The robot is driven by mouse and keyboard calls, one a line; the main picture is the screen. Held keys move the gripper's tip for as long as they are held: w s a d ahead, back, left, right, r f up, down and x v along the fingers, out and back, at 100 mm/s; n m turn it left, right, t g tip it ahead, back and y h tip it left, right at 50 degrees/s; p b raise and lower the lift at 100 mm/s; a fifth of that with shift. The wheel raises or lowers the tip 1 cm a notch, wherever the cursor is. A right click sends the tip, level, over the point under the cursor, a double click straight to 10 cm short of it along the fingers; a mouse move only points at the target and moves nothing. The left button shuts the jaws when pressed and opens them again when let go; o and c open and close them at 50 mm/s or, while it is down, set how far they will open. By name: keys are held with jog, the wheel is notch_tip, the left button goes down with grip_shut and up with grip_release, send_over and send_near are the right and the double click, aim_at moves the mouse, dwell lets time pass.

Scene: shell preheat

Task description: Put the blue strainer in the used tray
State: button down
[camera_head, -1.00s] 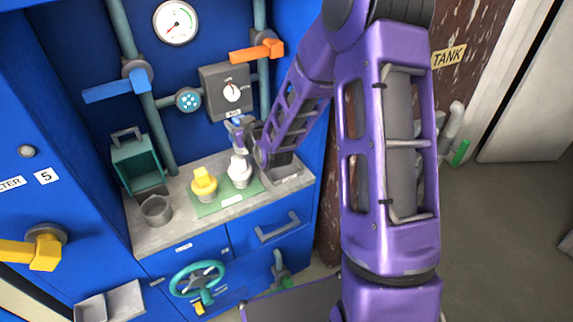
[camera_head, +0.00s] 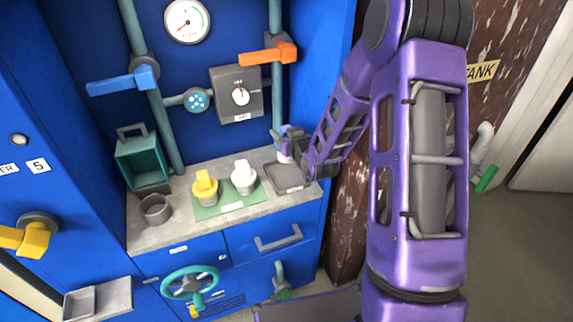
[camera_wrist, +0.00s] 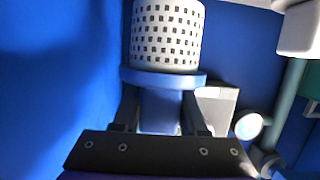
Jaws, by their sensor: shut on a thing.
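The blue strainer shows in the wrist view as a white perforated cylinder with a blue collar (camera_wrist: 163,78) and a blue stem. My gripper (camera_wrist: 160,112) is shut on the stem, one finger on each side. In the head view my gripper (camera_head: 291,139) is at the right end of the counter, over the back of a grey tray (camera_head: 290,180). The strainer is small and partly hidden there. The tray looks empty, and I cannot read any label on it.
A yellow-topped strainer (camera_head: 205,184) and a white-topped strainer (camera_head: 243,175) stand on a green mat (camera_head: 231,208) left of the tray. A grey cup (camera_head: 155,209) and a teal box (camera_head: 141,160) are further left. An orange lever (camera_head: 268,54) and pipe are above and behind.

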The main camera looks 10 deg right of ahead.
notch_tip(320, 180, down, 8)
jog(key=shift+r+b, duration=0.25)
jog(key=shift+b, duration=0.25)
jog(key=shift+f, duration=0.15)
jog(key=shift+c, duration=2.2)
grip_release()
jog(key=shift+r, duration=0.2)
jog(key=v, duration=1.2)
jog(key=shift+p, duration=0.35)
